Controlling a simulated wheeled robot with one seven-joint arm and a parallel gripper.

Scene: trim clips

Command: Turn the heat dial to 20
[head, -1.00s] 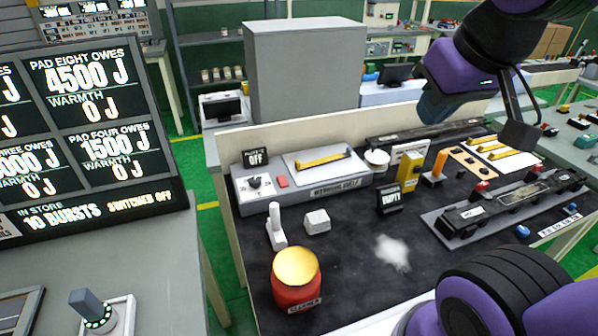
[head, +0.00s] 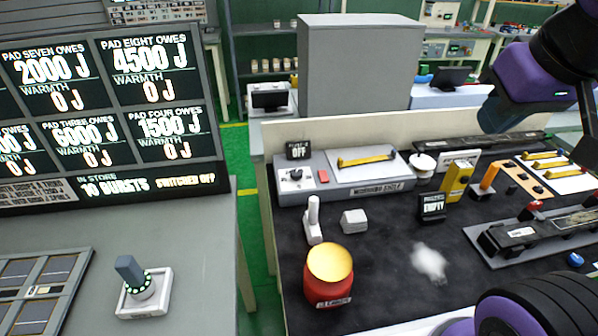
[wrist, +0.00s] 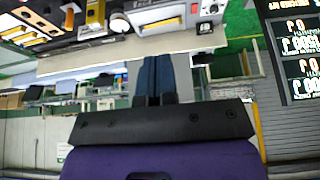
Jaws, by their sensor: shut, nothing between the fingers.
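A dark knob with a ring of small green lights (head: 138,282) stands on a white base on the left bench. A smaller black knob (head: 296,175) sits on the grey unit on the right bench, beside a display reading OFF (head: 298,150). I cannot read a scale on either knob, or tell which is the heat dial. My gripper (head: 493,114) is high at the upper right, far from both knobs. In the wrist view its dark blue fingers (wrist: 157,78) are together and empty. That view shows the benches upside down.
A big board (head: 110,110) stands at the left bench's back, reading SWITCHED OFF. A panelled tray (head: 40,290) lies in front of it. A gap separates the benches. A red jar with a yellow top (head: 330,275) and a white lever (head: 313,220) stand on the right bench.

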